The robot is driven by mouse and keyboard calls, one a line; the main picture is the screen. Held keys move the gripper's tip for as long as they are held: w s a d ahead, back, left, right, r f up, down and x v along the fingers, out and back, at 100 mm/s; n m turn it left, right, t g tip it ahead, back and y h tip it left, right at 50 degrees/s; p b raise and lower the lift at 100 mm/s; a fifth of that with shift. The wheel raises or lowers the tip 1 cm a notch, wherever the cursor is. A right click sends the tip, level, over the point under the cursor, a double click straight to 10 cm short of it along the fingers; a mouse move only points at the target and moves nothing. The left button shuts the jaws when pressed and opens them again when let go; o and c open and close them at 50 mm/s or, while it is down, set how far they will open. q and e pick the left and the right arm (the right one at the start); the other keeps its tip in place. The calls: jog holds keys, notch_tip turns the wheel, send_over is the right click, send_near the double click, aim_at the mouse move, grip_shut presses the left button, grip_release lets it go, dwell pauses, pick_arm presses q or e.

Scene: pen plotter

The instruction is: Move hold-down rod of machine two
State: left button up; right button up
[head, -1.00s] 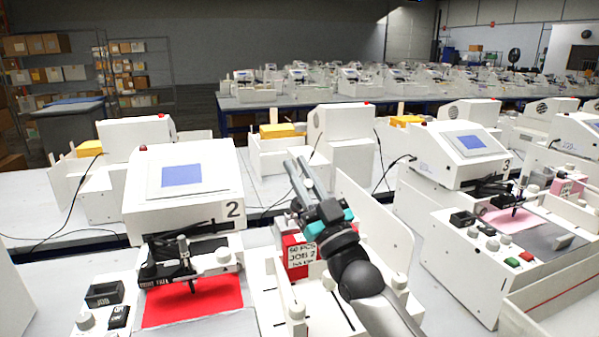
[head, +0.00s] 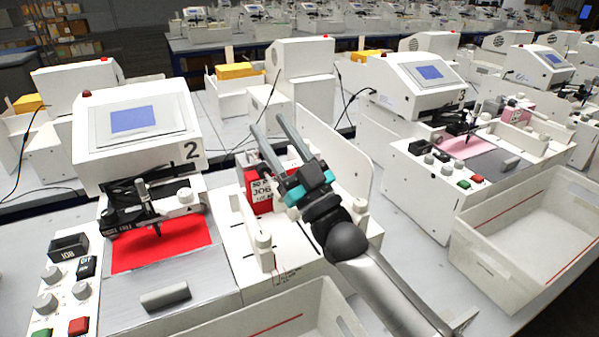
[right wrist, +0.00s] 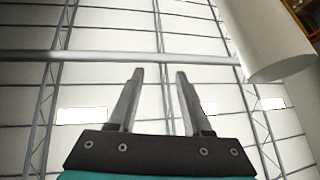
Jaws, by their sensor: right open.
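Machine two (head: 140,130) is a white plotter with a blue screen and a "2" on its side, at the left of the head view. My right gripper (head: 269,130) is open and empty, fingers pointing up and left, to the right of machine two and apart from the rod. In the right wrist view its two fingers (right wrist: 157,100) stand apart before the ceiling. My left gripper is not in view.
A white upright panel (head: 335,150) stands just right of the gripper. An empty white bin (head: 540,225) is at the right, and another bin (head: 285,325) at the front.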

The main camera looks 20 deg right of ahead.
jog(key=v, duration=0.9)
jog(key=shift+b, duration=0.35)
